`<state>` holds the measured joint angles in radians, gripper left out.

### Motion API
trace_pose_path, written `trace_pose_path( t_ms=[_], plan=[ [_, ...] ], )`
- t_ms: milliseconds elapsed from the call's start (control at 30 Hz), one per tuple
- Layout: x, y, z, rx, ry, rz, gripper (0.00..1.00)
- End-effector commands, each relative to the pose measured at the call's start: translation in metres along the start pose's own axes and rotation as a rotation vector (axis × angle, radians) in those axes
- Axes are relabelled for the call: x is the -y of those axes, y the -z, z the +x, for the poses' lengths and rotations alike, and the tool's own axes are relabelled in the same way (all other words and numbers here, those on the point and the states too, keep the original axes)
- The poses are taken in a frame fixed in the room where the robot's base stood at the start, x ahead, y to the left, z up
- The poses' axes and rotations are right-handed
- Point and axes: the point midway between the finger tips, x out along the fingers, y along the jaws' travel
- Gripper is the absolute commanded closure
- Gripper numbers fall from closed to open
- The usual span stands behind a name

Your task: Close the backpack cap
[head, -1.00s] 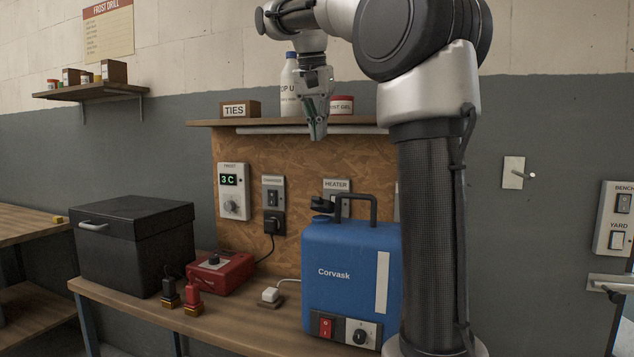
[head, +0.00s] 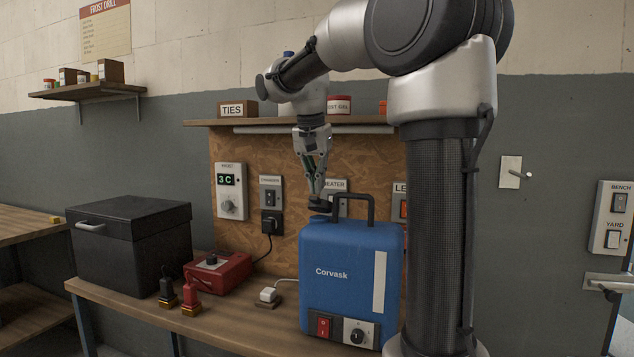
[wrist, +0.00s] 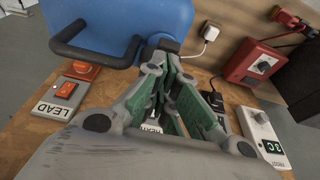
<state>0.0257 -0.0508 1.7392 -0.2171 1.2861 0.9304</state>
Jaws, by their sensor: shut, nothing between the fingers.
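The blue Corvask backpack (head: 345,275) stands upright on the bench, with a black carry handle (head: 371,206) on top. Its black cap (head: 321,206) is at the top left, beside the handle. My gripper (head: 317,198) points down with its fingers shut and empty, its tips right at the cap. I cannot tell whether they touch it.
A red box with a knob (head: 220,272), a white plug (head: 268,295) and a black case (head: 128,245) stand left of the backpack on the bench (head: 235,325). Behind is a board with a thermostat (head: 231,190) and switches. A shelf (head: 200,123) runs above.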

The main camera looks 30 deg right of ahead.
Motion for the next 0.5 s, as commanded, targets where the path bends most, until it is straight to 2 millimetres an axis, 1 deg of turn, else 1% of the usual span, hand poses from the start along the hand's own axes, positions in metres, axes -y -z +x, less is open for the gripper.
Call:
trace_pose_path(
  t_ms=[267, 500],
  plan=[
    [0.0, -0.0002, -0.0001, -0.001, 0.0, 0.0, 1.0],
    [-0.0002, -0.0055, 0.0011, -0.044, 0.0, -0.001, 1.0]
  ],
)
